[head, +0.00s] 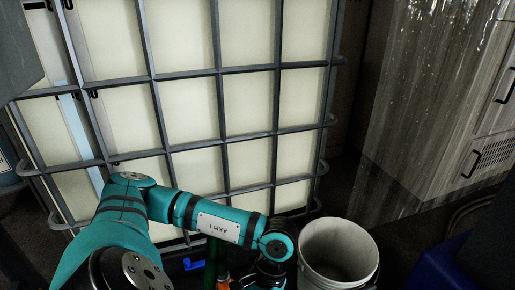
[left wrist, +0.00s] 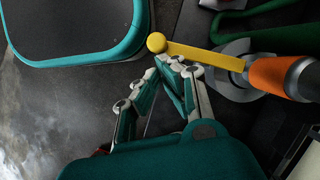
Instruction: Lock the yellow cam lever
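The yellow cam lever (left wrist: 205,57) shows in the left wrist view as a flat bar with a round knob at its left end. Its right end meets an orange collar (left wrist: 266,75) on a grey cylindrical fitting (left wrist: 303,78). My left gripper (left wrist: 173,64) has its fingertips drawn together just below the lever, close to the knob. No gap shows between the tips, and nothing is seen held; whether they touch the lever I cannot tell. In the head view my left arm hides the lever and the gripper. My right gripper is in neither view.
A caged pale tank (head: 190,109) stands ahead. A blue handle (head: 193,264) sits low beside my arm. A green hose (left wrist: 262,32) curves behind the lever.

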